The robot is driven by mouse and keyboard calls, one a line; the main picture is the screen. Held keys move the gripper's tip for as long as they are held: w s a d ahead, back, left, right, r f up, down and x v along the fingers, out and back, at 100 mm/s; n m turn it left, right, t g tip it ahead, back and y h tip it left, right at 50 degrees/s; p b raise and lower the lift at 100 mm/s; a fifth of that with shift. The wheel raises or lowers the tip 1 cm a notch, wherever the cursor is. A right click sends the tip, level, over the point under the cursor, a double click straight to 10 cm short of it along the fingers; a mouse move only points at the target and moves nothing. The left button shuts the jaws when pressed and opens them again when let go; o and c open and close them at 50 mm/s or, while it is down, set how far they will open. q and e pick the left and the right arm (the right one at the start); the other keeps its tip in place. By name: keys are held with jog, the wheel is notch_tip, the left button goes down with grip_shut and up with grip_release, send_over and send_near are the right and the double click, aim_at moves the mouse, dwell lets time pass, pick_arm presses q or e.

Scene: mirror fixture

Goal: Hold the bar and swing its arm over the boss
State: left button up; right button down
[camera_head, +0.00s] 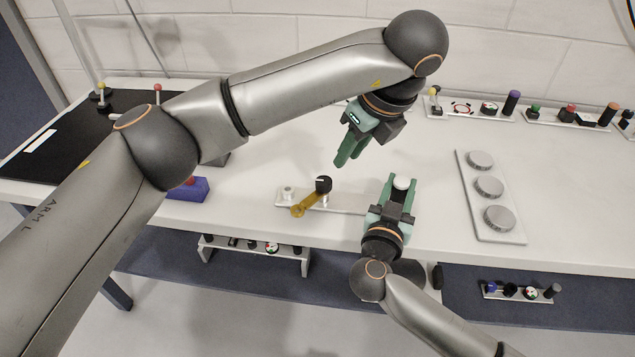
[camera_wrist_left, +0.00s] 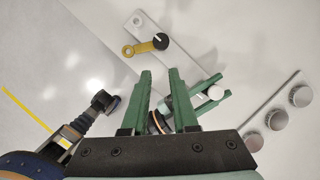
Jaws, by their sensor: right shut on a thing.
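The bar (camera_head: 350,202) is a flat pale grey strip lying on the table; it also shows in the left wrist view (camera_wrist_left: 185,62). A short light boss (camera_head: 288,191) stands at its left end. A black knob (camera_head: 323,184) carries the brass swing arm (camera_head: 304,204), whose ringed end lies beside the boss, on the table's front side, not over it. My right gripper (camera_head: 402,188) is shut at the bar's right end, with a white round piece between its fingers. My left gripper (camera_head: 346,160) is open and empty above the table, behind the bar.
A grey plate with round metal discs (camera_head: 489,187) lies to the right. A blue block (camera_head: 188,189) sits at left, partly behind my left arm. Small racks with coloured knobs (camera_head: 470,106) line the back. The table between the bar and back racks is mostly clear.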

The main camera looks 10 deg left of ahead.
aim_at(311, 200)
pick_arm(q)
jog(key=shift+n, duration=0.6)
jog(key=s+f, duration=0.1)
jog(key=s, duration=0.3)
jog(key=s+f, duration=0.1)
jog(key=s, duration=0.1)
jog(key=shift+s+d+f, duration=0.2)
jog(key=shift+s+f, duration=0.1)
jog(key=shift+f, duration=0.05)
grip_shut()
jog(key=shift+s+a+f+g+y, duration=0.1)
jog(key=shift+s+f+g+y, duration=0.2)
jog(key=shift+s, duration=0.15)
jog(key=x, duration=0.3)
jog(key=w+a+x, duration=0.1)
jog(key=x, duration=0.3)
jog(key=a+r+x, duration=0.1)
jog(key=x, duration=0.3)
jog(key=shift+w, duration=0.25)
jog(key=shift+w+a, duration=0.35)
jog(key=shift+a, duration=0.1)
